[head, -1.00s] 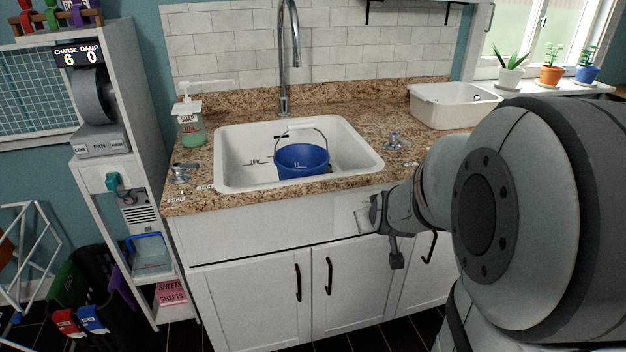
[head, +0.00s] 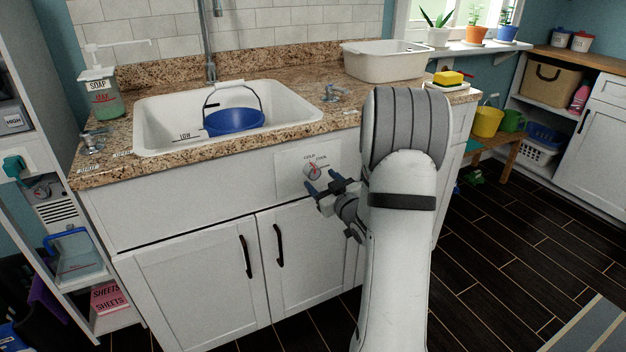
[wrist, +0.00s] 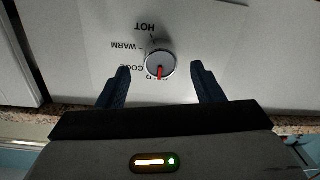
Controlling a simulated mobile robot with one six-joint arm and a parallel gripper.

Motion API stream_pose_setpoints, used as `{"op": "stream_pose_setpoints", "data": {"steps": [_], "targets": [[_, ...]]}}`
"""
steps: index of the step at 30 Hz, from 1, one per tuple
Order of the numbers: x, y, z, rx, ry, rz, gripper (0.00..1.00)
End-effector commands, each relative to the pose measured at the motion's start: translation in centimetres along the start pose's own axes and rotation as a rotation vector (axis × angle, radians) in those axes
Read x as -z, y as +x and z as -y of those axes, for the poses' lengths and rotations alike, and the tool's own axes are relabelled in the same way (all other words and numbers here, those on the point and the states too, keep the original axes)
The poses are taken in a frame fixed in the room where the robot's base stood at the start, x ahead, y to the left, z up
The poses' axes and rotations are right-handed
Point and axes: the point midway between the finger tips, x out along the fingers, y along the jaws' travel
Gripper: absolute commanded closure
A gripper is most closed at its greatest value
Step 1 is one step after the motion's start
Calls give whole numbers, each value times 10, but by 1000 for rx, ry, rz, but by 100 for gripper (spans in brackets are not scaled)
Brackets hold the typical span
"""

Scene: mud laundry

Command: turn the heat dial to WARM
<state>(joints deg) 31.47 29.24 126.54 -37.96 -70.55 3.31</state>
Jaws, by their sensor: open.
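The heat dial (head: 313,172) is a round silver knob with a red pointer on a white plate on the sink cabinet's front. In the wrist view the dial (wrist: 160,64) appears upside down, with HOT, WARM and COOL printed around it. Its red pointer aims at the lowest label, which is partly covered and looks like COLD. The WARM mark (wrist: 127,46) is two labels round from there. My gripper (head: 323,183) is open just in front of the dial. In the wrist view its two dark blue fingers flank the dial with gaps on both sides; contact is not visible.
The granite counter (head: 270,140) overhangs above the dial. The sink (head: 160,115) holds a blue bucket (head: 234,121). Black door handles (head: 278,245) stick out below. A white basin (head: 385,64) stands on the counter.

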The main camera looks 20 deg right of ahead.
Motion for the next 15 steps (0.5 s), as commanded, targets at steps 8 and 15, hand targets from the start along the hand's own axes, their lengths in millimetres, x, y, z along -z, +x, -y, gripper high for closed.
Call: {"op": "stream_pose_setpoints", "data": {"steps": [8,15], "targets": [[-1,34,0,0,1,1,40],[0,38,0,-1,1,1,40]]}}
